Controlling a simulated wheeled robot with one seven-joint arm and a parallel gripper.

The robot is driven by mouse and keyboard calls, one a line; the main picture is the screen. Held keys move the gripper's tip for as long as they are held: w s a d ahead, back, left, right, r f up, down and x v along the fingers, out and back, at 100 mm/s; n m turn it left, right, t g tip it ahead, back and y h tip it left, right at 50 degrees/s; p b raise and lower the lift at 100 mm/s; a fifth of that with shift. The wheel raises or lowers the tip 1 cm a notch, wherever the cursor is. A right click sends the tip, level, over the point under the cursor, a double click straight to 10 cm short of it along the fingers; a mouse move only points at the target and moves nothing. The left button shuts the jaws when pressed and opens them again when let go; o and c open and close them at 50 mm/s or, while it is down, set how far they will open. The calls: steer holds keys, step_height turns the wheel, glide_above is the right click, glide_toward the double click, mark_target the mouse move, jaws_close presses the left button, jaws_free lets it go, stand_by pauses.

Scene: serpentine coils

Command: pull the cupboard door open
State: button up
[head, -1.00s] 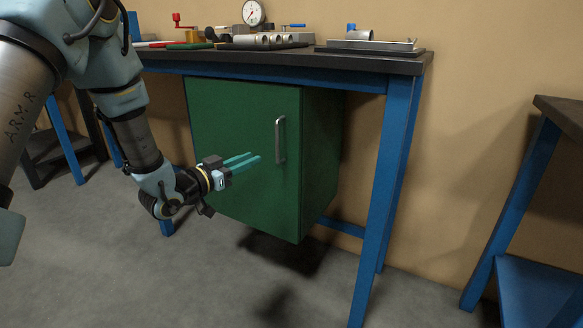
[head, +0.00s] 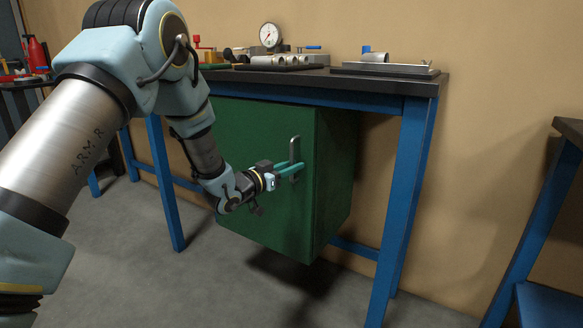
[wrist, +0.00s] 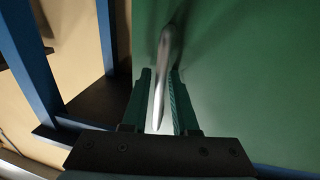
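The green cupboard door (head: 255,210) is shut, flush with the front of the cupboard under the bench. Its upright metal handle (head: 295,150) is near the door's right edge in the head view. My gripper (head: 297,170) is at the handle, its teal fingers reaching across the handle's lower part. In the wrist view the handle (wrist: 164,75) runs between the two fingers (wrist: 160,98), one on each side. The fingers look open, with narrow gaps beside the handle; contact is hard to tell.
The bench top (head: 330,78) above the cupboard holds a dial gauge (head: 269,35) and metal fixtures. A blue bench leg (head: 405,200) stands right of the cupboard. Another bench (head: 540,215) is at the far right. The floor in front is clear.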

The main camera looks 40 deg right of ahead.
jaws_close()
stand_by(1.4)
